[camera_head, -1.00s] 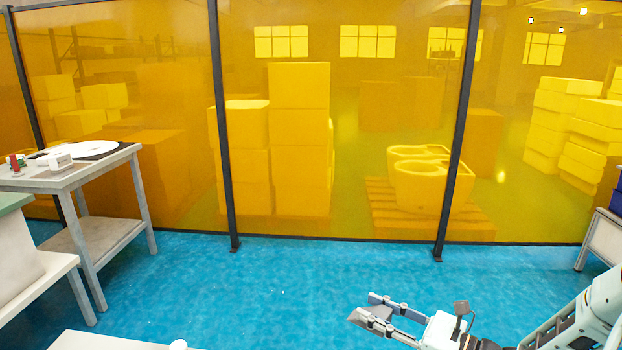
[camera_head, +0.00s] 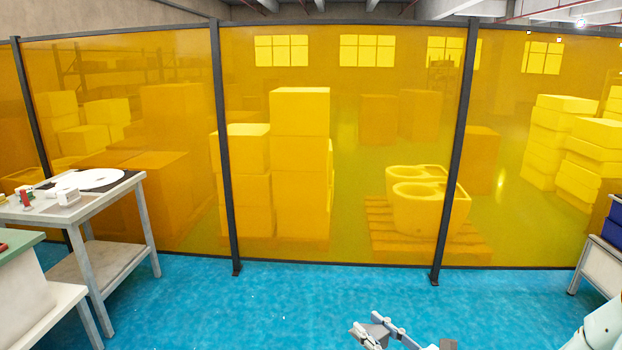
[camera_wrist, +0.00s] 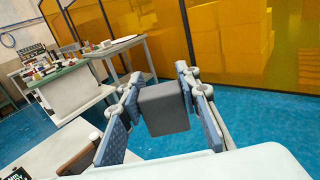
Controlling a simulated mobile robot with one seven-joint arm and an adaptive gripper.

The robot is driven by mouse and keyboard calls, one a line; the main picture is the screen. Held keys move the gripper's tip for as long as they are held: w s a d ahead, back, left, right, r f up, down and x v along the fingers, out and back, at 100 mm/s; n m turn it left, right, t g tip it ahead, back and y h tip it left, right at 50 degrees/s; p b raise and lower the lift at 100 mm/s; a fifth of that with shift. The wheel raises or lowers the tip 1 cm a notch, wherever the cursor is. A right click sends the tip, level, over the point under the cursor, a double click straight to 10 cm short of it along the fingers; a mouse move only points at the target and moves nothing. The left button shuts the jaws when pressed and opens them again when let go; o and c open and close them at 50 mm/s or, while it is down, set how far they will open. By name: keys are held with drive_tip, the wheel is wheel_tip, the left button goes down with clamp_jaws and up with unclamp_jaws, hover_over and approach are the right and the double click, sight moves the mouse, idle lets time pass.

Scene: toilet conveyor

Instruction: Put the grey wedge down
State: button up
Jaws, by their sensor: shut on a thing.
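The grey wedge (camera_wrist: 164,108) is between the fingers of my gripper (camera_wrist: 158,92) in the wrist view, with a blue-padded finger on each side. It is held in the air, with blue floor behind it. In the head view my gripper (camera_head: 371,331) is at the bottom edge, right of the middle, and the wedge (camera_head: 378,333) shows small between its fingertips. Most of my arm is cut off by the frame there.
A grey table (camera_head: 108,196) with a white disc (camera_head: 90,180) and small items stands at the left. A green-topped bench (camera_head: 18,240) is in front of it. A yellow screen (camera_head: 350,240) closes off the back. Open blue floor (camera_head: 250,305) lies between.

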sight(375, 329)
drive_tip(key=shift+m+t+h, duration=0.5)
drive_tip(key=shift+m+h, duration=0.1)
drive_tip(key=shift+h, duration=0.2)
drive_tip(key=shift+s+r+p, duration=0.15)
drive_tip(key=shift+r+p, duration=0.9)
drive_tip(key=shift+p, duration=0.25)
drive_tip(key=shift+s+r+p, duration=0.15)
drive_tip(key=shift+r+p, duration=0.9)
drive_tip(key=shift+p, duration=0.2)
drive_tip(key=shift+f, duration=0.1)
drive_tip(key=shift+d, duration=0.2)
